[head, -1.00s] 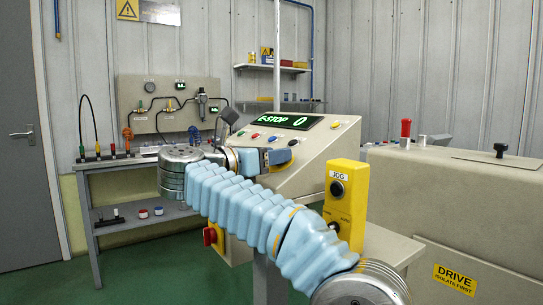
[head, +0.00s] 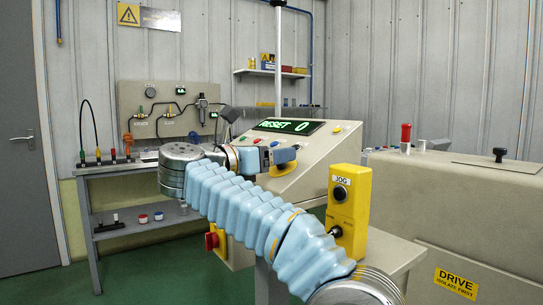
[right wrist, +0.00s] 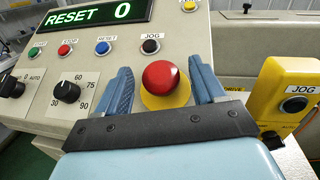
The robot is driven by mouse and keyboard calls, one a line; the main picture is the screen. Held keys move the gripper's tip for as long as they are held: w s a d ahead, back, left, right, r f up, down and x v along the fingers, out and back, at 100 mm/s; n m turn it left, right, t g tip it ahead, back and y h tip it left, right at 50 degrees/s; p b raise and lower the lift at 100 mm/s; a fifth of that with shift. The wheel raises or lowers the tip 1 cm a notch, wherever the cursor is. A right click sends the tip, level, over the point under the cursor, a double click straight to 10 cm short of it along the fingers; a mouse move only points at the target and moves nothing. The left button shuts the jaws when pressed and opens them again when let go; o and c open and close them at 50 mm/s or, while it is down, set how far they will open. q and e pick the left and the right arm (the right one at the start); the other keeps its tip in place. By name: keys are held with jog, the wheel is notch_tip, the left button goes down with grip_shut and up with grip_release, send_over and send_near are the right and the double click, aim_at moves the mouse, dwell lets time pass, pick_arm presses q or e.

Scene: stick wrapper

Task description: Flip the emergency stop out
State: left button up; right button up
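The red emergency stop button (right wrist: 161,78) sits on its yellow collar (right wrist: 180,97) on the sloped console panel. My right gripper (right wrist: 161,80) is open in the right wrist view, one blue finger on each side of the button with gaps between. In the head view my right gripper (head: 279,155) is over the front of the console and largely hides the button. The console display (right wrist: 95,15) reads "RESET 0" in green. My left gripper is not in view.
A row of small buttons, including a blue one (right wrist: 103,47), and a black knob (right wrist: 66,91) lie left of the emergency stop. A yellow JOG box (head: 348,210) stands to the right. A beige drive cabinet (head: 450,200) fills the right side.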

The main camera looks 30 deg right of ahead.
jog(key=b+v, duration=0.1)
jog(key=v, duration=1.2)
jog(key=shift+s+a, duration=0.15)
jog(key=shift+a, duration=0.25)
jog(key=shift+f, duration=0.1)
